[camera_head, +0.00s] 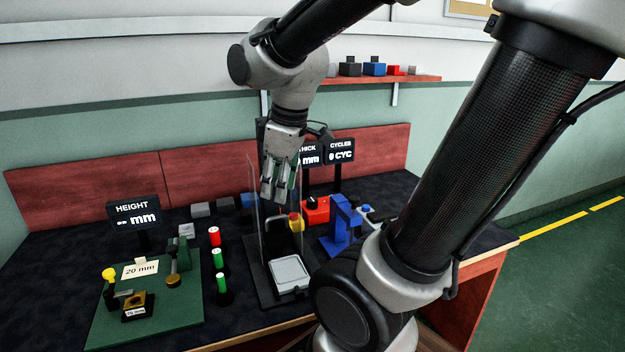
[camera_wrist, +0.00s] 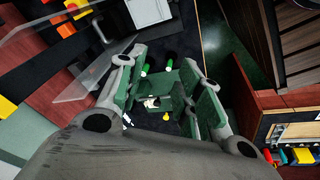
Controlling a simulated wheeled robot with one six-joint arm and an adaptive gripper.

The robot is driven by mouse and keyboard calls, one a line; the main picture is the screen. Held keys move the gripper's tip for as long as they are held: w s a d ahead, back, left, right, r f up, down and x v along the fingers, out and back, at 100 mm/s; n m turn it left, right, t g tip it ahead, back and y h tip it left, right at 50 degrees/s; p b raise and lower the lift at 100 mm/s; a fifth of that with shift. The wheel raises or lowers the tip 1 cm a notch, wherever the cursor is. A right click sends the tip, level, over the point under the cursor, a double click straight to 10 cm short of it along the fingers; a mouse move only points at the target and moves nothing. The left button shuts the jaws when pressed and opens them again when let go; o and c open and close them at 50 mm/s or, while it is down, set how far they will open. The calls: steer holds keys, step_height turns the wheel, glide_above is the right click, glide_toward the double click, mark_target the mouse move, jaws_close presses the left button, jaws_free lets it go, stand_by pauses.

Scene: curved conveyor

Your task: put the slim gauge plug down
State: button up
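My gripper (camera_head: 279,192) hangs fingers-down above the bench, over the clear-walled stand in the middle. In the wrist view its two green-padded fingers (camera_wrist: 165,88) are apart, and I see nothing held between them. Three small plugs stand in a row on the dark bench top, left of the stand: a red one (camera_head: 214,236) at the back and two green ones (camera_head: 218,258) (camera_head: 222,281) nearer. Two green shapes also show in the wrist view (camera_wrist: 145,70). I cannot tell which one is the slim gauge plug.
A green gauge plate (camera_head: 190,312) with a "20 mm" card (camera_head: 140,269) lies on the left. The black stand (camera_head: 262,284) with clear walls and a white pad (camera_head: 290,273) is below my gripper. A blue fixture (camera_head: 341,222) and red box (camera_head: 316,210) stand to its right.

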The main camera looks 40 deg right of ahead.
steer(key=s+d+r+m+t, duration=0.1)
steer(key=s+d+r+m, duration=0.1)
steer(key=s+m, duration=0.5)
steer(key=shift+s+d+r, duration=0.25)
steer(key=shift+d+r, duration=0.05)
steer(key=shift+d, duration=0.25)
